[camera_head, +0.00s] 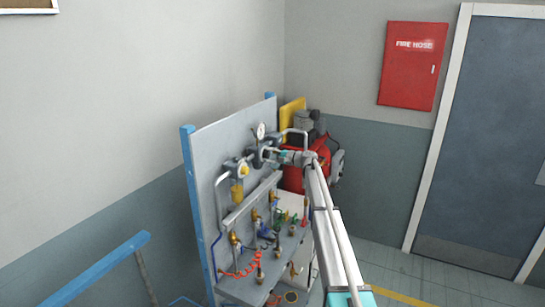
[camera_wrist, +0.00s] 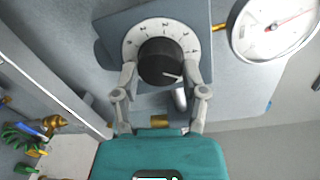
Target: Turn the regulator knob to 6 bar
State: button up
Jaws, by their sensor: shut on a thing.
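The regulator knob (camera_wrist: 160,61) is a black round knob with a white pointer mark, in front of a pale ring dial (camera_wrist: 132,42) with dark numerals. The pointer mark faces the lower right of the knob; the numerals are too small to read. My gripper (camera_wrist: 160,76) is shut on the knob, one finger at each side. A white pressure gauge (camera_wrist: 272,25) with a red needle is to the right in the wrist view. In the head view the gauge (camera_head: 261,131) is above my gripper (camera_head: 272,153), which hides the knob there.
The grey panel (camera_head: 205,150) has blue posts and carries pipes and fittings. Hoses and several small valves (camera_head: 262,230) are at the lower shelf. A red machine (camera_head: 291,178) stands behind my arm. A blue rail (camera_head: 100,268) is at the lower left.

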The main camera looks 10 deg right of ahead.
jog(key=m, duration=0.6)
jog(key=shift+a+y, duration=0.1)
jog(key=shift+y, duration=0.2)
jog(key=shift+m, duration=0.3)
jog(key=o, duration=1.2)
jog(key=shift+w+a+f, duration=0.1)
jog(key=shift+c, duration=0.2)
jog(key=shift+d, duration=0.2)
jog(key=v, duration=0.7)
jog(key=shift+d, duration=0.15)
